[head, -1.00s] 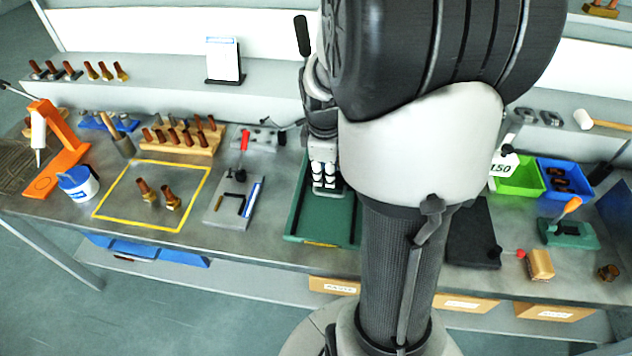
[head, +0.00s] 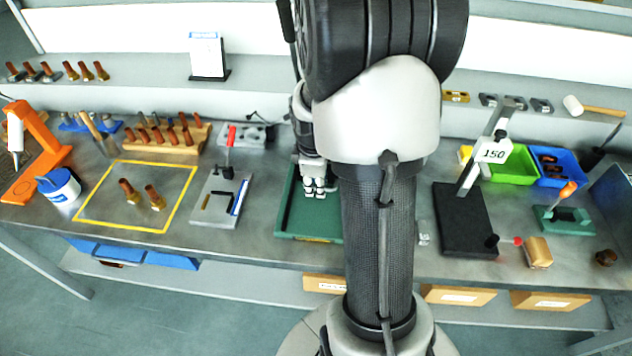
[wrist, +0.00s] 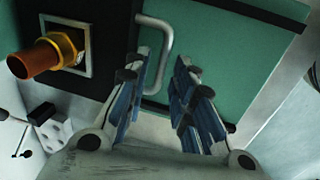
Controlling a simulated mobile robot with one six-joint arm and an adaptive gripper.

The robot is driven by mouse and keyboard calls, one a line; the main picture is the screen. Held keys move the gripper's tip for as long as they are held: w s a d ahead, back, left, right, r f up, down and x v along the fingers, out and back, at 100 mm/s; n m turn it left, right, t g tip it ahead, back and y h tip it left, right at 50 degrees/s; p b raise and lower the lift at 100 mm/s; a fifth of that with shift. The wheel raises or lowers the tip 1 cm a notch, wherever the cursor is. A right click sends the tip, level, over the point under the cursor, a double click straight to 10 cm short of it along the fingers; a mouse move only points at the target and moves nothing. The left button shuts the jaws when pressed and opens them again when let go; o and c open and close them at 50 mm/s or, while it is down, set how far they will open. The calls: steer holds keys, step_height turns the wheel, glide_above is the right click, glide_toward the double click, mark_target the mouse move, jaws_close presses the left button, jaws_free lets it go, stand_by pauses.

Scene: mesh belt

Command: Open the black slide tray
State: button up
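In the wrist view a black slide tray (wrist: 105,12) lies at the upper left, with a silver bar handle (wrist: 168,45) at its right edge, over a green surface (wrist: 215,50). A brass fitting with a copper-brown end (wrist: 55,52) sits in a square metal frame on the black part. My gripper (wrist: 163,72) is open, its blue-padded fingers apart and pointing at the handle. I cannot tell whether they touch it. In the head view my gripper (head: 318,187) is above the green tray (head: 290,236); my arm hides its right part, and I cannot make out the black tray there.
Left of the green tray are a grey fixture plate with a red-handled clamp (head: 213,207) and a yellow-outlined area (head: 105,222) with two brass-and-copper parts. Right are a black-based stand marked 150 (head: 460,215), a green bin (head: 508,170) and a blue bin (head: 575,180).

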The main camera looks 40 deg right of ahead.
jaws_close()
steer(key=shift+s+a+f, duration=0.1)
steer(key=shift+s, duration=0.05)
stand_by(0.4)
